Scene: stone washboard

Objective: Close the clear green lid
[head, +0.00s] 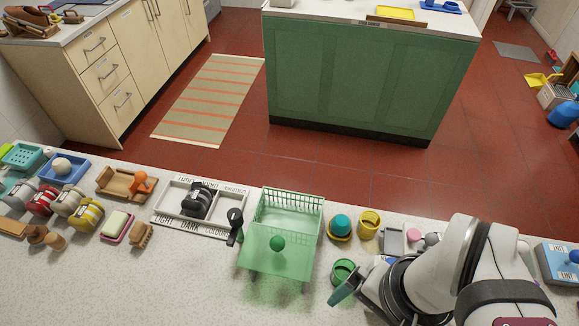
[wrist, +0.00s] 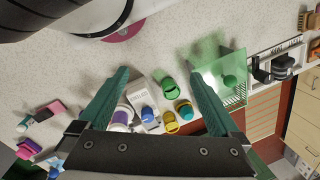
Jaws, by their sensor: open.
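The clear green lid (head: 262,264) is open and extends from the near side of a green wire-sided basket (head: 291,215) over the counter.
A green cup (head: 343,270) stands close to my gripper. A yellow cup (head: 369,224) and a teal-topped yellow item (head: 340,227) stand right of the basket. A white labelled tray (head: 176,209) lies left of it. The counter in front of the tray is clear.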

